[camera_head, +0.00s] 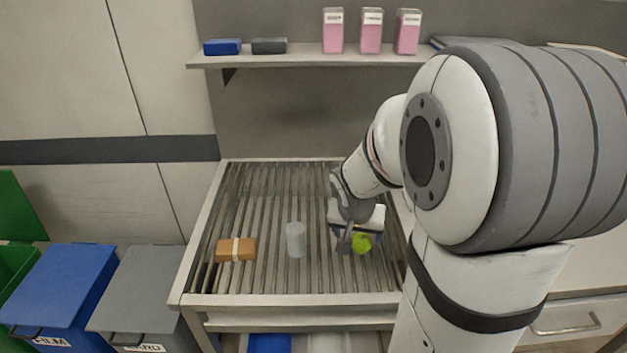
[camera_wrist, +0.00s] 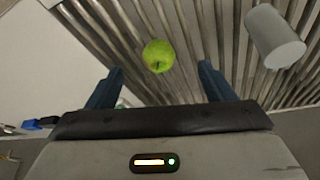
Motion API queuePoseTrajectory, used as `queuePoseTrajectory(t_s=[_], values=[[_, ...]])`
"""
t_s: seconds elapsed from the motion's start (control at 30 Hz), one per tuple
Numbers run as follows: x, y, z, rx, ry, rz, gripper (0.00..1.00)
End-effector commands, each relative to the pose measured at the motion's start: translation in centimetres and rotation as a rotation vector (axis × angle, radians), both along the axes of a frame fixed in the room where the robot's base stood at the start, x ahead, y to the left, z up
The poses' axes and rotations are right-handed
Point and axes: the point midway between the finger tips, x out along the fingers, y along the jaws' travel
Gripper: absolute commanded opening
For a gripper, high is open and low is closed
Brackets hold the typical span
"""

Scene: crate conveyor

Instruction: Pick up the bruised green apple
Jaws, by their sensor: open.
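The green apple (camera_head: 361,243) lies on the roller conveyor (camera_head: 270,281), right of its middle. My gripper (camera_head: 352,246) is above and beside it, partly covering it in the head view. In the wrist view the apple (camera_wrist: 158,56) lies beyond the fingertips, roughly between their lines. My gripper (camera_wrist: 158,82) is open with nothing between its fingers. A small dark spot shows on the apple; I cannot tell whether it is a bruise or the stem.
A translucent grey cylinder (camera_head: 295,240) stands left of the apple, and a brown box (camera_head: 236,249) with a pale band lies further left. Lidded blue (camera_head: 62,282) and grey (camera_head: 140,289) bins stand left of the conveyor. A shelf (camera_head: 300,60) hangs behind.

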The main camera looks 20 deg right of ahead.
Motion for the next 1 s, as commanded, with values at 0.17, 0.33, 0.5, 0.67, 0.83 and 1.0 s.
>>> queuePoseTrajectory(t_s=[0.17, 0.33, 0.5, 0.67, 0.83, 1.0], values=[[2.2, -1.8, -1.1, 0.016, -0.034, -0.092, 0.76], [3.0, -2.4, -2.7, 0.022, -0.043, -0.113, 0.76], [3.5, -2.8, -4.3, 0.022, -0.045, -0.112, 0.76], [4.1, -3.3, -6.1, 0.022, -0.043, -0.113, 0.76], [4.8, -3.9, -8.3, 0.021, -0.044, -0.113, 0.76], [5.0, -4.1, -8.8, 0.022, -0.046, -0.113, 0.76]])
